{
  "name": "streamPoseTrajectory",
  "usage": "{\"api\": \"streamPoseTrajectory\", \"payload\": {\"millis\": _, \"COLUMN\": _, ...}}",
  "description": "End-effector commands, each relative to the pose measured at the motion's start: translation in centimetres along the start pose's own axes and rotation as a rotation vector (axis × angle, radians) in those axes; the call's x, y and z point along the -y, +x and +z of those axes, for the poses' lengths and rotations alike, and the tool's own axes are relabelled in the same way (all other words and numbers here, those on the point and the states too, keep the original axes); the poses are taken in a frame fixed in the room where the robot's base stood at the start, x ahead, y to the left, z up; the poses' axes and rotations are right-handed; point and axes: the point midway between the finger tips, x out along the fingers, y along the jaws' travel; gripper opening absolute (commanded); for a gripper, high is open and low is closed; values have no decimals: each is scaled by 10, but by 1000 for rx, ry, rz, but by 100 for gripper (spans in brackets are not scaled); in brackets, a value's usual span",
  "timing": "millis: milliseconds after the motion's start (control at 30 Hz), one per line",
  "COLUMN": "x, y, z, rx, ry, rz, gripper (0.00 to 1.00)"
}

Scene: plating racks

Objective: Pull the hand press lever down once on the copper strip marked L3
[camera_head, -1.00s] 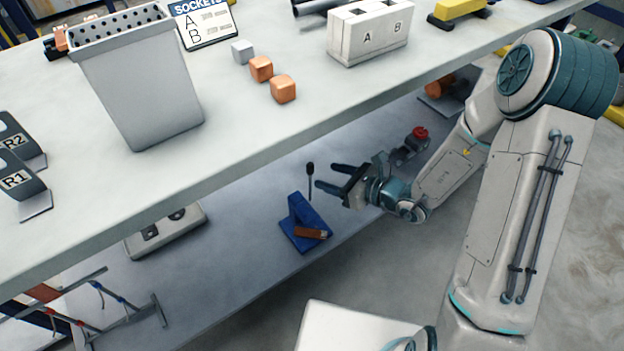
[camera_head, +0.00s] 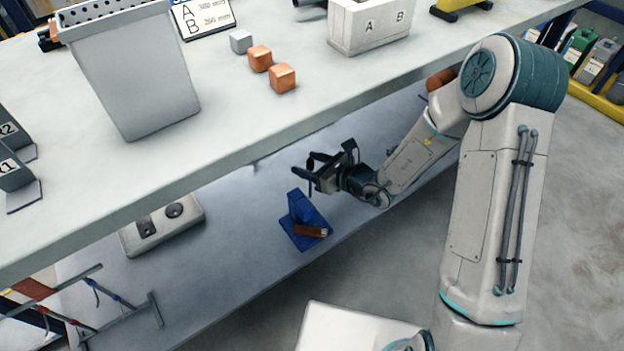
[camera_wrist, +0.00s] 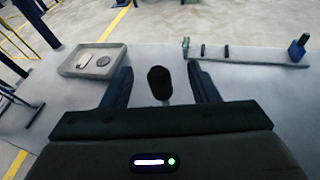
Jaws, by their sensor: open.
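The blue hand press (camera_head: 302,218) stands on the lower shelf, left of and below my gripper (camera_head: 304,168) in the head view. A copper strip (camera_head: 311,230) lies at the press's base; I can read no L3 mark on it. The lever is mostly hidden behind my gripper in the head view. In the wrist view the black lever knob (camera_wrist: 159,83) is between the two spread fingers of my gripper (camera_wrist: 160,70), with a gap on each side. The fingers are open and hold nothing.
The upper table (camera_head: 230,150) overhangs the lower shelf (camera_head: 240,235) close behind my gripper. Copper cubes (camera_head: 271,67), a grey bin (camera_head: 130,75) and a white A/B box (camera_head: 368,28) stand above.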

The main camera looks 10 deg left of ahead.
Motion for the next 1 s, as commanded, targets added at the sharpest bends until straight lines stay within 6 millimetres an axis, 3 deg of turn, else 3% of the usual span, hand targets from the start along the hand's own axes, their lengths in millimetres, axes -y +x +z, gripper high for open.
{"api": "streamPoseTrajectory", "payload": {"millis": 233, "x": 0, "y": 0, "z": 0, "rx": 0, "ry": 0, "rz": 0, "gripper": 52}}
{"api": "streamPoseTrajectory", "payload": {"millis": 400, "x": 0, "y": 0, "z": 0, "rx": 0, "ry": 0, "rz": 0, "gripper": 8}}
{"api": "streamPoseTrajectory", "payload": {"millis": 667, "x": -1, "y": -2, "z": -1, "rx": -1, "ry": 0, "rz": 0, "gripper": 8}}
{"api": "streamPoseTrajectory", "payload": {"millis": 1000, "x": -6, "y": -18, "z": -9, "rx": -2, "ry": 2, "rz": 1, "gripper": 10}}
